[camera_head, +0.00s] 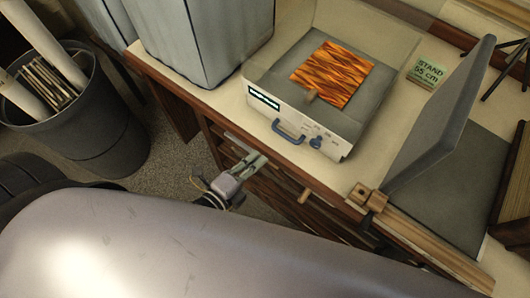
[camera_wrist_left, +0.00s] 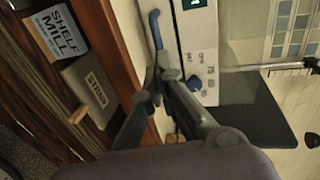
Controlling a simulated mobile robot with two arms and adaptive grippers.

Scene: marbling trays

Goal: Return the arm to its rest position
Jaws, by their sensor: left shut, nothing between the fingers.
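My left gripper (camera_head: 256,163) is shut and empty in the head view. It is in front of the wooden workbench's front edge, over the floor side, below and left of the white device (camera_head: 318,133). In the left wrist view, the fingers of my left gripper (camera_wrist_left: 157,82) come together with nothing between them. The device's blue handle (camera_wrist_left: 155,30) shows just beyond the fingertips there; whether they touch cannot be told from this view. My right gripper is not in view.
An orange patterned sheet (camera_head: 332,74) lies in the device. A grey panel (camera_head: 440,115) leans upright at right, near a wooden clamp (camera_head: 366,196). A dark bin (camera_head: 98,140) with rolls stands on the floor at left.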

